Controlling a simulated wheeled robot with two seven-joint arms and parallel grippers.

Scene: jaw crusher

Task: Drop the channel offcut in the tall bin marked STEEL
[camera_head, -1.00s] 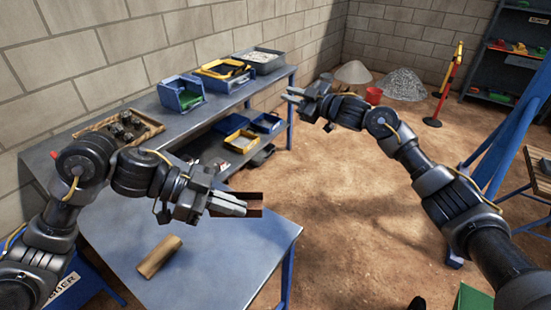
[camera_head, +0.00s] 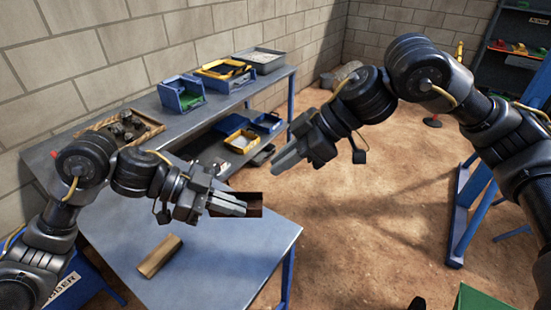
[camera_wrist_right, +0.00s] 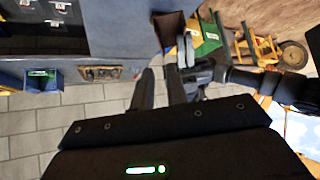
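The channel offcut (camera_head: 250,200) is a short, dark red-brown piece with a hollow profile. My left gripper (camera_head: 230,204) is shut on it, above the front part of the blue-grey table. It also shows at the top of the right wrist view (camera_wrist_right: 168,24). My right gripper (camera_head: 288,158) is empty, its fingers apart, to the upper right of the offcut. Its fingers show apart in the right wrist view (camera_wrist_right: 160,88). I cannot read STEEL on any bin. A green bin (camera_head: 473,299) is cut off at the lower right edge.
A wooden block (camera_head: 159,256) lies on the table (camera_head: 215,262). A blue bin (camera_head: 78,288) with a partly hidden label ending in "BBER" stands lower left. The back bench holds a tray of dark lumps (camera_head: 122,128) and blue (camera_head: 182,97) and yellow bins. Sandy floor is open right of the table.

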